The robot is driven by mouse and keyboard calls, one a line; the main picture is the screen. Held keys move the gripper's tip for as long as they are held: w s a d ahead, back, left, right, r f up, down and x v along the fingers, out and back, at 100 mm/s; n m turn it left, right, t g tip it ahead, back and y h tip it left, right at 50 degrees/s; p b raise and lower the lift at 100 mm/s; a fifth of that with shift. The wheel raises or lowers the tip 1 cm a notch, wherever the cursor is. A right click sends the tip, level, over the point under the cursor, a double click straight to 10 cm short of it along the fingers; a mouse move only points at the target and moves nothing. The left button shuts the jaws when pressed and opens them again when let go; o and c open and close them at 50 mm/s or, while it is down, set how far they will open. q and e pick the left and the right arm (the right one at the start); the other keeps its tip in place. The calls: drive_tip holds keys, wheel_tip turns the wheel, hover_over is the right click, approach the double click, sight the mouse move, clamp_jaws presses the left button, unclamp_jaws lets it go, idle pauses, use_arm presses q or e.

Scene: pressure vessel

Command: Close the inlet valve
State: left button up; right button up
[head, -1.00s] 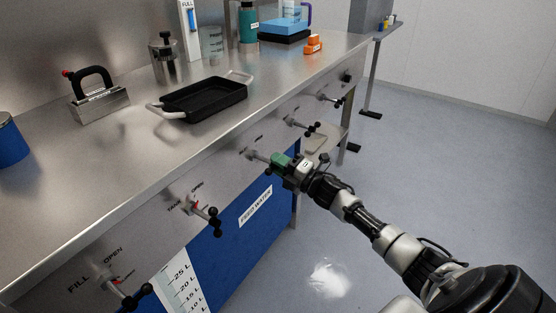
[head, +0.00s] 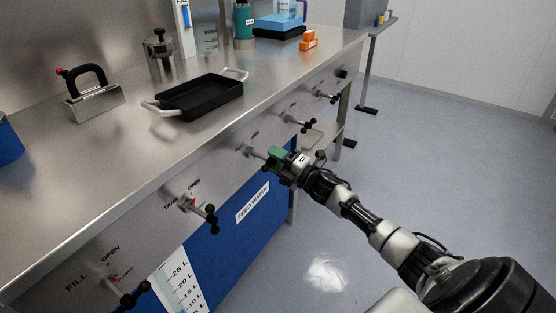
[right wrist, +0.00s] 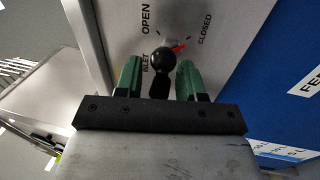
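The inlet valve is on the bench's front panel; its grey stem (head: 254,152) shows in the head view. The right wrist view shows its black ball-ended handle (right wrist: 162,62), the words OPEN, INLET and CLOSED, and a red pointer (right wrist: 178,47) on the CLOSED side. My right gripper (head: 277,158) is at this valve. In the right wrist view its green fingers (right wrist: 159,66) stand on either side of the handle, with gaps visible, so it looks open around it. In the head view the gripper hides the handle. My left gripper is out of view.
Other valve handles stick out along the panel: the tank valve (head: 208,214) and fill valve (head: 133,296) nearer, two more (head: 300,121) farther. A black tray (head: 200,97) and a metal block with handle (head: 93,103) sit on the bench. Floor to the right is clear.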

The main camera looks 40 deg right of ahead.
drive_tip(key=shift+s+d+f, duration=0.1)
drive_tip(key=shift+s+f, duration=0.05)
drive_tip(key=shift+s, duration=0.15)
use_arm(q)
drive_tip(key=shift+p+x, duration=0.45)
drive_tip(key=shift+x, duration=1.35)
use_arm(e)
drive_tip(key=v, duration=1)
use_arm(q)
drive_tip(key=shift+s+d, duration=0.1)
